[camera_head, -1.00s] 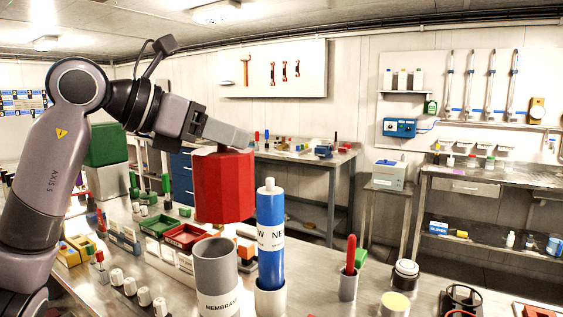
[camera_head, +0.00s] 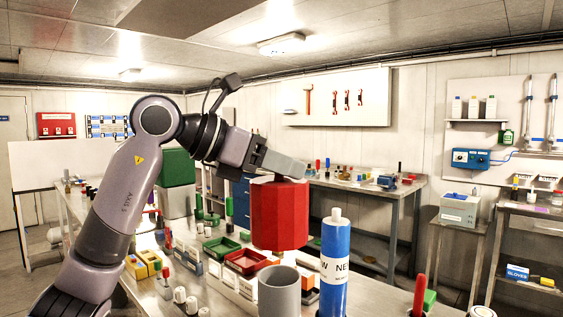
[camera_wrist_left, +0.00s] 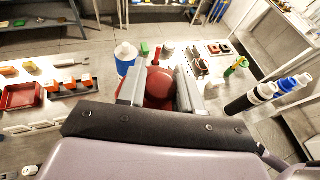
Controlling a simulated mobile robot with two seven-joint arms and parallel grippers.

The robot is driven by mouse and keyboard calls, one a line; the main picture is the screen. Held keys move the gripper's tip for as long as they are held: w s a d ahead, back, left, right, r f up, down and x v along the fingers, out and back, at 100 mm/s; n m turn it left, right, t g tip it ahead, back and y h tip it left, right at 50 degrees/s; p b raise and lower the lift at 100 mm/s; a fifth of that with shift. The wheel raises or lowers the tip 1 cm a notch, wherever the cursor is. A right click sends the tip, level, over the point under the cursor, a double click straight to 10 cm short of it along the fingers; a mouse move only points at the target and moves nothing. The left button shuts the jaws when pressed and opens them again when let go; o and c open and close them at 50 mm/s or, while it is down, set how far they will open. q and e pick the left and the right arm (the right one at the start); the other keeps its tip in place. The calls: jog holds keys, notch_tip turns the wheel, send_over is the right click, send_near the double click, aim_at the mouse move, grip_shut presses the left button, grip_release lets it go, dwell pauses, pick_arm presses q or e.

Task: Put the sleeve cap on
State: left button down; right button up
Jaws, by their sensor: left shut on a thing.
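The red sleeve cap (camera_head: 280,215) hangs from my left gripper (camera_head: 285,172) in the head view. The gripper is shut on its top, and the cap also shows between the fingers in the left wrist view (camera_wrist_left: 158,84). Below it stands the grey open sleeve (camera_head: 279,292), upright, its lower part cut off by the picture edge. The cap is above the sleeve, apart from it in the picture. A blue cartridge (camera_head: 334,265) with a white top and a "NEW" label stands right of the sleeve. My right gripper is not in view.
Red and green trays (camera_head: 246,261) lie behind the sleeve. Several white caps (camera_head: 180,296) stand at the left front. A red-handled tool (camera_head: 420,292) stands upright at the right. A side table with a grey box (camera_head: 459,210) is farther back.

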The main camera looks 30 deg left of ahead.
aim_at(251, 206)
pick_arm(q)
jog(key=shift+f+b, duration=1.25)
jog(key=shift+f, duration=0.75)
jog(key=shift+p, duration=0.35)
jog(key=shift+f+b, duration=1.65)
jog(key=shift+f, duration=0.4)
jog(key=c, duration=0.7)
grip_release()
jog(key=v, duration=0.7)
jog(key=shift+s+b, duration=0.1)
jog(key=shift+b, duration=0.25)
